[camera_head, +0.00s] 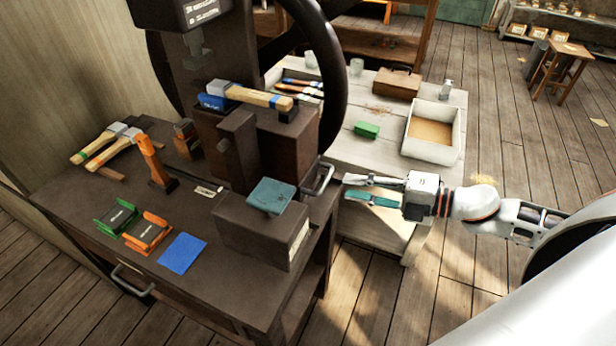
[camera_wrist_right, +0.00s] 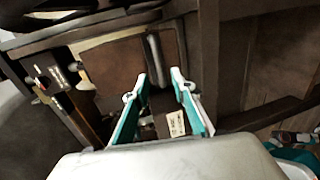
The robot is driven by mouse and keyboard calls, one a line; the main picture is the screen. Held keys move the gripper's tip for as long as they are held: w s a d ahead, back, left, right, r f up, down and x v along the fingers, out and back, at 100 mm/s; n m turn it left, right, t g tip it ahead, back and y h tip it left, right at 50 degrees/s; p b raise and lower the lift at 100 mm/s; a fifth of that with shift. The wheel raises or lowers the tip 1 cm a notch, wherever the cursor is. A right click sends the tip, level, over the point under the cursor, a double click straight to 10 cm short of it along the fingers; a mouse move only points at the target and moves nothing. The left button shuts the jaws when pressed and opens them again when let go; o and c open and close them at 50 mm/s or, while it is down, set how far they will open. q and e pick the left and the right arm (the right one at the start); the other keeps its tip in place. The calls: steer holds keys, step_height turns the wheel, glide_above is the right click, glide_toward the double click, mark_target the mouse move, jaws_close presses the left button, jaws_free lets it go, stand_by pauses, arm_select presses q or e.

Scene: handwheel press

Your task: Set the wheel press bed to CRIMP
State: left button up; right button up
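The dark wheel press (camera_head: 262,150) stands on a brown bench, with its large black handwheel (camera_head: 334,62) above. A metal handle (camera_head: 320,180) sticks out from the right side of the press base. My right gripper (camera_head: 347,187) is open and empty just right of this handle, its fingers pointing at it. In the right wrist view, a grey bar that looks like this handle (camera_wrist_right: 155,60) stands just beyond the open fingertips (camera_wrist_right: 159,76). A small white label (camera_head: 207,191) lies in front of the press; its text is unreadable. No CRIMP marking is legible. My left gripper is not in view.
A mallet (camera_head: 255,97) and blue block (camera_head: 212,102) rest on the press. A teal block (camera_head: 270,195) sits on a box (camera_head: 258,232). Green and orange holders (camera_head: 146,232) and a blue pad (camera_head: 182,253) lie on the bench. A pale table (camera_head: 390,136) stands behind.

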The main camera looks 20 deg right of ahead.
mark_target(325, 181)
steer(key=shift+x, duration=3.95)
steer(key=shift+a, duration=0.1)
jaws_close()
